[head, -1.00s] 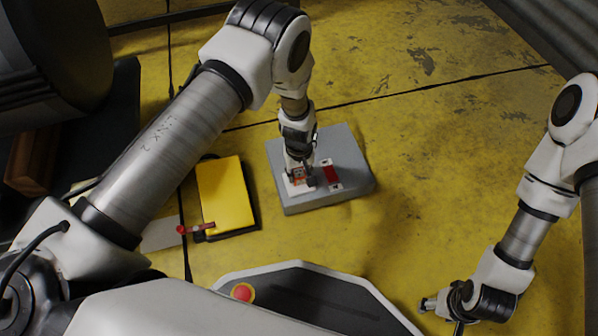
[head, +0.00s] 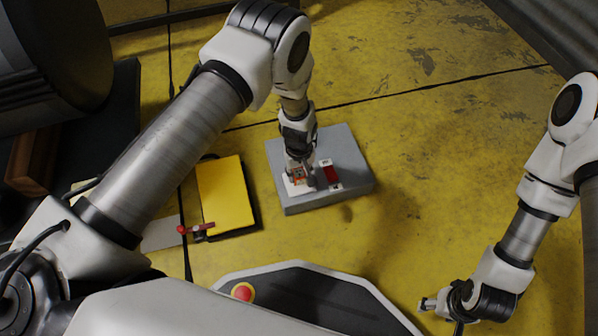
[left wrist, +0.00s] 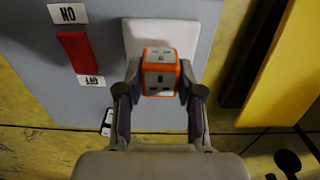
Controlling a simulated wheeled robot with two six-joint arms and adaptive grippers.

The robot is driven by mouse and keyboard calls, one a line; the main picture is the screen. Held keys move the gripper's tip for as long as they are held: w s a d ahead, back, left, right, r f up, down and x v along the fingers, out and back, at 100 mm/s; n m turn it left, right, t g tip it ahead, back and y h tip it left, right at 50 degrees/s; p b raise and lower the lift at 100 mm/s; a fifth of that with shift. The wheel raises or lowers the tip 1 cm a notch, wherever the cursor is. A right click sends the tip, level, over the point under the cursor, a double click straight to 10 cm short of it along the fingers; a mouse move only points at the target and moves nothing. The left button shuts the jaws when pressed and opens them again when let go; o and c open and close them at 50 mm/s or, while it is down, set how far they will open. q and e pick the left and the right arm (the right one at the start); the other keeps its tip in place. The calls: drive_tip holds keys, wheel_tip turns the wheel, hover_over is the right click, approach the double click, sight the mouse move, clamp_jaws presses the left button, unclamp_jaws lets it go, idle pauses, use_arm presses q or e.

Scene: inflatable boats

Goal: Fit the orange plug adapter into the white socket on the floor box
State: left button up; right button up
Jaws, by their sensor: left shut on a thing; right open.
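The orange plug adapter (left wrist: 160,72), with grey faces and dark slots, is between the fingers of my left gripper (left wrist: 160,90) in the left wrist view. My left gripper (head: 300,177) is shut on it, over the grey floor box (head: 345,165). The adapter is against or just above the white socket plate (left wrist: 145,32); its pins are hidden, so I cannot tell whether they are inserted. The white plate also shows in the head view (head: 293,189). My right gripper (head: 430,303) is open and empty at the lower right, away from the box.
A red switch (left wrist: 78,53) with white ON and OFF labels sits on the box beside the socket. A yellow case (head: 226,192) lies left of the box, with a red-handled item (head: 195,229) at its near edge. Yellow floor right of the box is clear.

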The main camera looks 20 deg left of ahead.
sight(299, 173)
use_arm(q)
drive_tip(key=shift+f+b, duration=0.55)
drive_tip(key=shift+f, duration=0.05)
idle(0.3)
drive_tip(key=o, duration=1.1)
drive_tip(key=shift+o, duration=0.2)
drive_tip(key=shift+r, duration=0.1)
wheel_tip(299, 173, up, 12)
